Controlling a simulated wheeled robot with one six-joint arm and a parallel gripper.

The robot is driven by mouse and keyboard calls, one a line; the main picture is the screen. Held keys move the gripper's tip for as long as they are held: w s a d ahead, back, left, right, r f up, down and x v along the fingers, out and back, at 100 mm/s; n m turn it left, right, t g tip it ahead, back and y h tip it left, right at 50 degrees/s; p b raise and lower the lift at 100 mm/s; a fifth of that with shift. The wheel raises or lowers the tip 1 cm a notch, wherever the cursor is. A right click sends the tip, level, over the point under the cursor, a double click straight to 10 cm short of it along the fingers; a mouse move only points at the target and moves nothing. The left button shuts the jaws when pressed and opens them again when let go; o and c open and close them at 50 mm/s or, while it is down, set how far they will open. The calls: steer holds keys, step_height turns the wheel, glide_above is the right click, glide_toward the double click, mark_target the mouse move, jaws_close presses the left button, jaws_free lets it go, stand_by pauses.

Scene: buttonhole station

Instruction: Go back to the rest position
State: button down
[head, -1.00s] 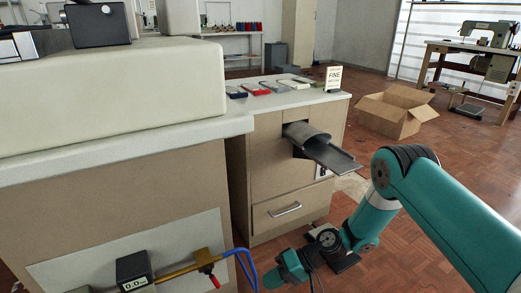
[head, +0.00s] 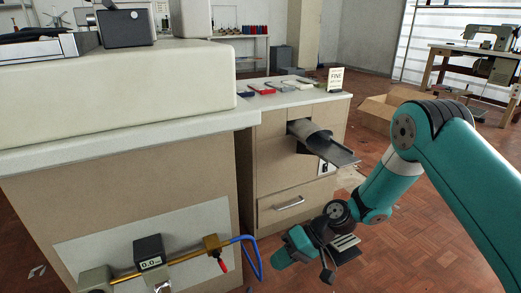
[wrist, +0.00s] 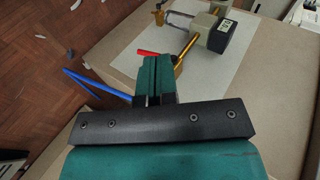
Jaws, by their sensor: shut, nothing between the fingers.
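My gripper (wrist: 155,72) shows in the wrist view as two teal fingers, closed together with nothing between them, in front of a black bar with screws. Beyond the fingers are a brass pipe (wrist: 185,47), a red valve lever (wrist: 148,53) and a dark gauge box (wrist: 231,36) on a pale panel. In the head view my teal arm comes in from the right, bends at the elbow and reaches down to the right of the blue hose (head: 248,250). The fingertips are hard to make out there.
A drawer cabinet (head: 290,180) with a metal chute (head: 322,145) stands behind my arm. The long cream counter (head: 110,150) fills the left. A cardboard box (head: 376,108) is partly hidden behind my arm. Floor (head: 430,250) shows below my arm.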

steer(key=s+d+r+n+h, duration=0.1)
steer(key=s+d+r+h, duration=0.15)
steer(key=r, duration=0.75)
steer(key=s+d+r+n+h, duration=0.1)
steer(key=s+r, duration=0.3)
steer(key=r, duration=0.6)
steer(key=s+d+r+t+h, duration=0.1)
steer(key=s+d+r, duration=0.15)
steer(key=s, duration=0.25)
steer(key=s+d+r+t+h+p, duration=0.1)
steer(key=s+d+r, duration=0.15)
steer(key=s, duration=0.25)
steer(key=s+d+r+t+h, duration=0.1)
steer(key=s+d+r, duration=0.1)
steer(key=s+r, duration=0.25)
step_height(320, 180, up, 37)
steer(key=p, duration=3.8)
steer(key=shift+s+a, duration=0.2)
